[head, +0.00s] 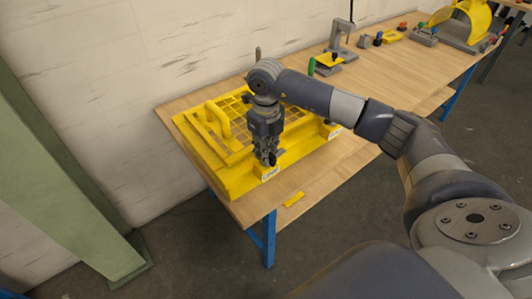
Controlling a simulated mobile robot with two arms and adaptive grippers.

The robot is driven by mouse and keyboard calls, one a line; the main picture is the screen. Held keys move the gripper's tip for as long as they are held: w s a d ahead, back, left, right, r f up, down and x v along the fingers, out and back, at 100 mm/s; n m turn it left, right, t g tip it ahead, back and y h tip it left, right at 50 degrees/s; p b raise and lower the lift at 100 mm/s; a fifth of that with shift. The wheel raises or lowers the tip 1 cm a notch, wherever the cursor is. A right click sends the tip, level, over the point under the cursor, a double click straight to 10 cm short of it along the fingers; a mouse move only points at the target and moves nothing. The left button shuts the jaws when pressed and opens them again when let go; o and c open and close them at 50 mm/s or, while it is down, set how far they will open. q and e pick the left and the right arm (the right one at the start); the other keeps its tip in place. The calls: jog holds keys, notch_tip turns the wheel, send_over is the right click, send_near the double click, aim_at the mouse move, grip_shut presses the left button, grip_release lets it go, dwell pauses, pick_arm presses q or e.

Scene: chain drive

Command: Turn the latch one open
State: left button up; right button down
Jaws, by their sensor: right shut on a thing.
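A yellow guard frame (233,183) with a wire mesh lid (238,108) and a raised yellow handle (216,118) lies on the near end of the wooden bench. A yellow block with a small white label (270,174) is at its front corner; the label is too small to read surely. My right gripper (267,160) points down at this block and is shut on latch one, which is mostly hidden by the fingers. A second labelled block (334,132) is at the right corner of the frame. My left gripper is not in view.
A loose yellow strip (294,199) lies near the bench's front edge. A grey press-like stand (338,58) and a green-handled tool (311,67) are farther back. The wooden bench (381,80) has free room right of the guard. A green post (55,165) stands at left.

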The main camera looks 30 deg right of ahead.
jog(key=shift+m, duration=0.5)
jog(key=c, duration=1.6)
grip_release()
jog(key=shift+o, duration=0.2)
notch_tip(320, 180, up, 12)
